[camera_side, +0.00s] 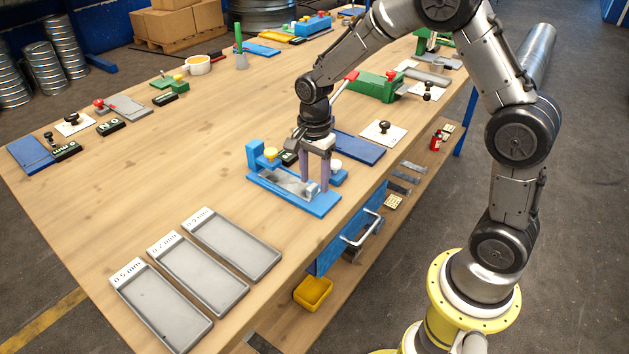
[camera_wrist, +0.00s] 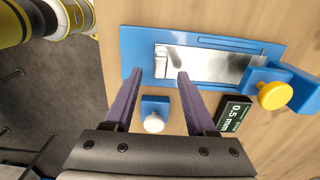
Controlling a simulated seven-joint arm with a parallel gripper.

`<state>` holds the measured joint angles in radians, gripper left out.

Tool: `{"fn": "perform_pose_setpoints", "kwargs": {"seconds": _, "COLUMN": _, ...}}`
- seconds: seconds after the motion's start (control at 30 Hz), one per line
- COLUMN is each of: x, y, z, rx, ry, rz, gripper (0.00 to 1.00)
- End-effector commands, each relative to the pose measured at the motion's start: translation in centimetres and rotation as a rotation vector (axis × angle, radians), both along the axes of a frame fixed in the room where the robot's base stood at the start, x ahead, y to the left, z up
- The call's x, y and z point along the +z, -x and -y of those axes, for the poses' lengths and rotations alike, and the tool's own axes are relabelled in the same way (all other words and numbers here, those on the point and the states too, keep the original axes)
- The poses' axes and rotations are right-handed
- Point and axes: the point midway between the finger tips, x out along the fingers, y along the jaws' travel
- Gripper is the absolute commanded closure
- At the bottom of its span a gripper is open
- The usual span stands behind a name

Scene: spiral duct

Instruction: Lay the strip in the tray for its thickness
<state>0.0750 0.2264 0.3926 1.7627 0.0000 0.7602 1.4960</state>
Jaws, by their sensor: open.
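A shiny metal strip (camera_side: 291,183) lies flat on a blue gauge fixture (camera_side: 318,207); the strip also shows in the wrist view (camera_wrist: 212,64). A dark block reading 0.5 mm (camera_wrist: 234,116) sits beside the fixture. My gripper (camera_side: 316,188) points down at the fixture, near the strip's right end. In the wrist view its purple fingers (camera_wrist: 158,75) are apart, with nothing held; exact fingertip height is unclear. Three empty grey trays stand at the front left, labelled 0.5 mm (camera_side: 163,309), 0.7 mm (camera_side: 200,276) and apparently 0.9 mm (camera_side: 234,245).
The fixture has a yellow knob (camera_wrist: 273,95) at one end. A small blue block with a white knob (camera_wrist: 153,123) stands near my fingers. A blue plate (camera_side: 357,148) and a green tool (camera_side: 377,87) lie behind. Bare wood separates fixture and trays.

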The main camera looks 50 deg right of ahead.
Motion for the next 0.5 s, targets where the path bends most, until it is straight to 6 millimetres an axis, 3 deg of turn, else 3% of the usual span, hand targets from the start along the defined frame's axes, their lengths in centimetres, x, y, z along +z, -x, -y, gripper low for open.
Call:
{"fn": "perform_pose_setpoints", "kwargs": {"seconds": 0.2, "x": -1.4, "y": 0.0, "z": 0.0, "rx": 0.000, "ry": 0.000, "rz": 0.000, "gripper": 0.44}}
{"fn": "perform_pose_setpoints", "kwargs": {"seconds": 0.5, "x": -1.5, "y": 0.0, "z": 0.0, "rx": 0.000, "ry": 0.000, "rz": 0.000, "gripper": 0.46}}
